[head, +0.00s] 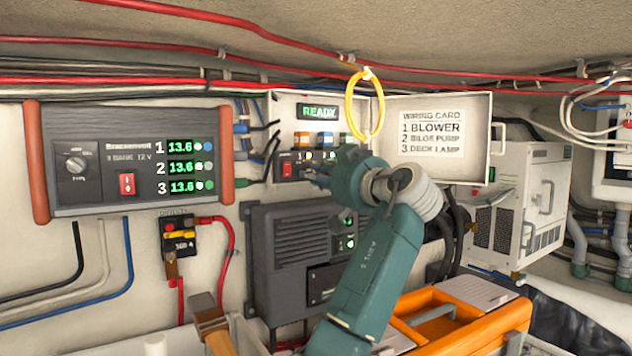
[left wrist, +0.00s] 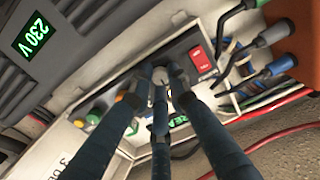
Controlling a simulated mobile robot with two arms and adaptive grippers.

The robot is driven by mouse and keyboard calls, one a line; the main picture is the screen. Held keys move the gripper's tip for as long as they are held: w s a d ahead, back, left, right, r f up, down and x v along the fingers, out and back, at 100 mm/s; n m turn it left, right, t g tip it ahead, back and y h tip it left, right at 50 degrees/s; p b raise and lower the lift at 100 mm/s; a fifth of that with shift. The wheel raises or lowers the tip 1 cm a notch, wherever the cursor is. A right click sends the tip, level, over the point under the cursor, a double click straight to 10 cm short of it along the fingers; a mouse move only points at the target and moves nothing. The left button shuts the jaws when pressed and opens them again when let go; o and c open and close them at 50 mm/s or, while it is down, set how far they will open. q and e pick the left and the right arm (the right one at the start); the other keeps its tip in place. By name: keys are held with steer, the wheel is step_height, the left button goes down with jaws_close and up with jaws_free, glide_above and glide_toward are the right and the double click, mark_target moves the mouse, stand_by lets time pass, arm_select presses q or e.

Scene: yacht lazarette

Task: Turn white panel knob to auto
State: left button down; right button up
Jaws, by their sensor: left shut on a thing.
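The white panel (head: 284,112) is an open box on the wall with a lit green READY display (head: 319,111), a red switch (head: 287,169) and small green lights. Its door, with a wiring card (head: 432,135), hangs open to the right. My left gripper (head: 318,178) reaches into the panel's lower part, and my arm hides much of it. In the left wrist view my left gripper's fingers (left wrist: 158,90) are shut around a small grey knob (left wrist: 160,75), beside the red switch (left wrist: 200,60). The knob's pointer and labels are hidden. My right gripper is not seen.
A dark charger panel (head: 110,185) with its own knob (head: 76,164) and red switch is at the left. A grey unit (head: 300,235) sits below the white panel. A yellow ring (head: 352,105) hangs before the panel. An orange case (head: 480,318) lies below right.

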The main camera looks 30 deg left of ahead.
arm_select(q)
steer(key=shift+f, duration=0.35)
steer(key=c, duration=1.9)
jaws_free()
steer(key=shift+o, duration=1.2)
steer(key=v, duration=1.2)
steer(key=shift+w+d+r, duration=0.1)
steer(key=shift+d, duration=0.05)
